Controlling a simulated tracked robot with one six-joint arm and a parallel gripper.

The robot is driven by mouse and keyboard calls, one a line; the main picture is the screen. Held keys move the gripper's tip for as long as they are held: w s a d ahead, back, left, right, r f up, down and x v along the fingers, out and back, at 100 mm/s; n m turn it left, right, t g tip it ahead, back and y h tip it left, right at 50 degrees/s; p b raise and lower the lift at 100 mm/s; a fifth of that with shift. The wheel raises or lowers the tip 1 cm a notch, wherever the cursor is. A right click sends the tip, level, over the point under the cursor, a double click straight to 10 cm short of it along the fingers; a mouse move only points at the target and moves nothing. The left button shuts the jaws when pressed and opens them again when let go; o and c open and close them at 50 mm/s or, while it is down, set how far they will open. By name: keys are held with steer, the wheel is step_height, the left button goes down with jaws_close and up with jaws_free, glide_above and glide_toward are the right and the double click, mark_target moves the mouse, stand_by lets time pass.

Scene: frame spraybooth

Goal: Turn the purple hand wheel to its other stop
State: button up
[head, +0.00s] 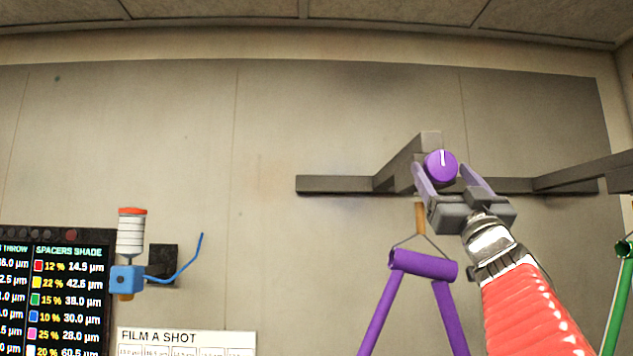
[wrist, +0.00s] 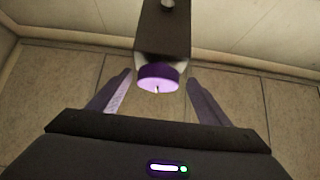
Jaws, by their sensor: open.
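The purple hand wheel (head: 440,166) is a round knob with a white mark on its face, mounted on a grey bracket on the wall rail. In the head view the white mark points about straight up. My gripper (head: 442,172) is at the wheel, with its two fingers open, one on either side of it. In the wrist view the wheel (wrist: 157,78) sits between and a little beyond the open fingertips (wrist: 158,76), with gaps on both sides. No contact shows there.
A grey rail (head: 335,185) runs along the wall. A purple tube frame (head: 424,264) hangs below the wheel; a green one (head: 619,290) hangs at the right. A blue-and-white spray unit (head: 128,250), a dark screen (head: 55,290) and a white chart (head: 185,342) are at lower left.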

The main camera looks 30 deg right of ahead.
steer(key=shift+s, duration=0.15)
steer(key=c, duration=1.1)
steer(key=shift+o, duration=0.2)
steer(key=shift+h, duration=0.3)
